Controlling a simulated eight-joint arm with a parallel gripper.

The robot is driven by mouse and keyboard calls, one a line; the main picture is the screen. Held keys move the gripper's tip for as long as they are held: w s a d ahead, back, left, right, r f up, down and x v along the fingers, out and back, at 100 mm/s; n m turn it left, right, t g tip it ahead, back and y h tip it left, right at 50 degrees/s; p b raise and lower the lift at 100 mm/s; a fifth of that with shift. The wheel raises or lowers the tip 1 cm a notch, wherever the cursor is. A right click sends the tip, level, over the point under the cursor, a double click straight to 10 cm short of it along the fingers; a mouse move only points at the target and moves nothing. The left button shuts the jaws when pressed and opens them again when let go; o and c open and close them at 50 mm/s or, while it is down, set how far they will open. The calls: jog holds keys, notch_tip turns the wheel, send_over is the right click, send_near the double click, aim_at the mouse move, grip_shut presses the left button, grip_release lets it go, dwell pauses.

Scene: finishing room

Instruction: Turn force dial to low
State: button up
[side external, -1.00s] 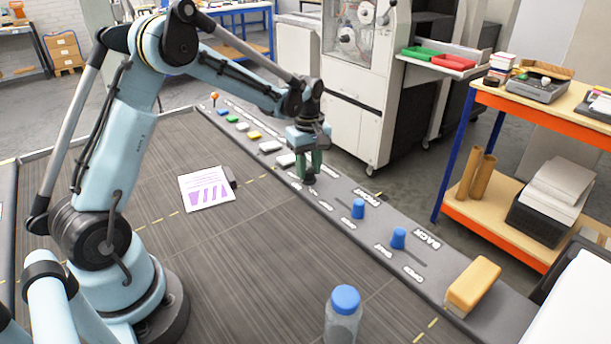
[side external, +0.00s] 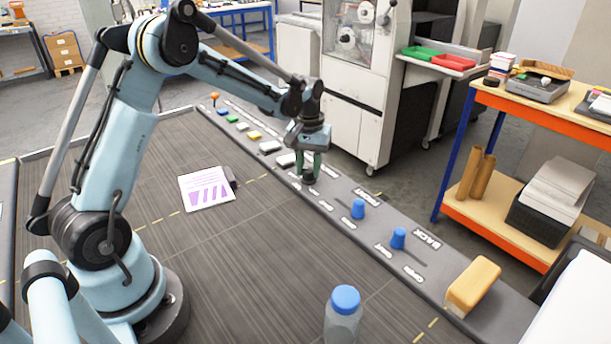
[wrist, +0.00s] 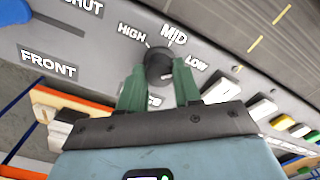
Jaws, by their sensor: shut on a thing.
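The force dial (wrist: 158,64) is a small round black knob in the wrist view, with HIGH, MID and LOW labels fanned around it from left to right. My gripper (wrist: 159,85) is shut on it, one green finger at each side. A small light mark shows on the knob's lower right, but I cannot tell clearly which label the dial points to. In the side external view my gripper (side external: 310,167) points down at the grey control strip (side external: 325,207), and the dark dial shows small between the fingertips.
Two blue slider knobs (side external: 358,208) (side external: 398,238) stand on the strip to the right. White, yellow, green and blue buttons (side external: 253,135) run to the left. A yellow-orange block (side external: 472,286) lies at the strip's right end. A blue-capped bottle (side external: 344,315) stands at the front.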

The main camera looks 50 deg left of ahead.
aim_at(309, 168)
jog(key=shift+m, duration=1)
jog(key=o, duration=1)
jog(key=shift+o, duration=0.2)
notch_tip(309, 168, up, 12)
jog(key=s+d+m+t, duration=0.5)
jog(key=s+d+t, duration=0.2)
jog(key=s+d, duration=0.5)
jog(key=s, duration=0.4)
jog(key=shift+f, duration=0.35)
